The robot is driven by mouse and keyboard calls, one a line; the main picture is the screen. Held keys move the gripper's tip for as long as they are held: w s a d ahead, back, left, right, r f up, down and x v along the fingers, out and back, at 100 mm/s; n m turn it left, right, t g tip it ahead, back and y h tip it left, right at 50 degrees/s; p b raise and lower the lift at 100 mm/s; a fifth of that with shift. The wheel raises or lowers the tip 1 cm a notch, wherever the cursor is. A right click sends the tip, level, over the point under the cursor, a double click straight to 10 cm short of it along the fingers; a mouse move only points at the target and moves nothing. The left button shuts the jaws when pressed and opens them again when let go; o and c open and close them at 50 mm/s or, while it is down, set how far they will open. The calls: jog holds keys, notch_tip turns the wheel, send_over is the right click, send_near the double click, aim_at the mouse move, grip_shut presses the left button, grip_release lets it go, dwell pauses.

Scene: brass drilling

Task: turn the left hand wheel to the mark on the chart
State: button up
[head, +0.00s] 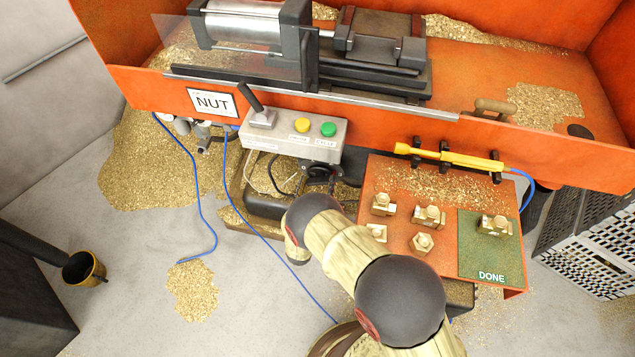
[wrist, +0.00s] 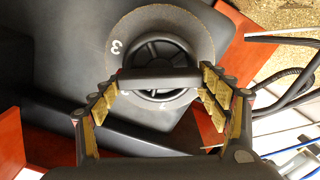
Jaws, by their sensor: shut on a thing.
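The hand wheel (wrist: 153,47) shows in the wrist view as a dark spoked wheel in front of a grey dial ring (wrist: 196,30). The ring bears a tilted figure 3, and a small pale mark shows at its lower edge. My gripper (wrist: 160,84) has its yellow-padded fingers on either side of the wheel's lower part and is shut on it. A dark bar crosses the wheel between the fingers. In the head view, my arm reaches under the control box, where the wheel and fingers are hard to make out. I see no chart that I can read.
The control box (head: 290,131) with a lever, a yellow and a green button overhangs this spot. An orange table (head: 400,250) with brass parts and a green DONE area (head: 475,256) stands to the right. Blue hoses hang at the left. Chips cover parts of the floor.

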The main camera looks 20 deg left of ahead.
jog(key=m, duration=0.5)
jog(key=shift+d, duration=0.15)
jog(key=shift+m, duration=0.3)
dwell(0.3)
jog(key=o, duration=1.2)
jog(key=shift+c, duration=0.2)
jog(key=shift+s, duration=0.15)
jog(key=s, duration=1.1)
jog(key=shift+s+d, duration=0.35)
